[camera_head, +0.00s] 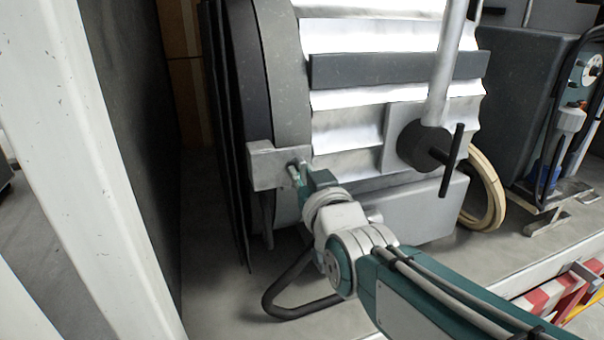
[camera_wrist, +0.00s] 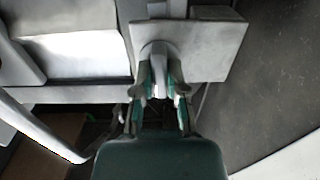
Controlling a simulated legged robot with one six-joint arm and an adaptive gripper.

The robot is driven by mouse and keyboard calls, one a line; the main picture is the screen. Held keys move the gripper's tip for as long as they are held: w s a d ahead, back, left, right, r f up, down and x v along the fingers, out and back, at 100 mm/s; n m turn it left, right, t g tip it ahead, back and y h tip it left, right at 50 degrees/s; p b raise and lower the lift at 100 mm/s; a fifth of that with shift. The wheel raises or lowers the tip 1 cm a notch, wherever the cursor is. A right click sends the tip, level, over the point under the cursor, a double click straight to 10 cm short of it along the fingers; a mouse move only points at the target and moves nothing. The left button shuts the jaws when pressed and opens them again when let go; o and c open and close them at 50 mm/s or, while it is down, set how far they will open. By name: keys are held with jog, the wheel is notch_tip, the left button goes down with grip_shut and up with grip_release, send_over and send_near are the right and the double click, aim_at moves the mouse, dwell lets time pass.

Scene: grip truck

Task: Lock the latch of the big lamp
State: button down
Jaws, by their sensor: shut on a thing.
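The big lamp (camera_head: 390,50) is a large drum-like body with a dark rim and bright ribbed side panels. On its lower left side is a grey block with the latch (camera_head: 272,164). In the wrist view the latch's rounded grey knob (camera_wrist: 158,52) stands out from a flat grey plate (camera_wrist: 210,45). My gripper (camera_head: 300,172) is at the right side of the block. In the wrist view my gripper (camera_wrist: 160,92) has its two fingers closed around the latch's knob. The fingers hide part of the knob, and the latch's exact position is hard to tell.
A pole with a dark round clamp and handle (camera_head: 432,145) stands right of my gripper. A coiled tan hose (camera_head: 485,190) and a dark cabinet (camera_head: 525,105) are further right. A white post (camera_head: 85,150) stands at the left. Bare floor (camera_head: 220,295) shows below the lamp.

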jog(key=shift+f, duration=0.1)
dwell(0.4)
jog(key=c, duration=0.7)
grip_release()
jog(key=shift+s+d, duration=0.1)
jog(key=shift+s, duration=0.35)
jog(key=v, duration=1.1)
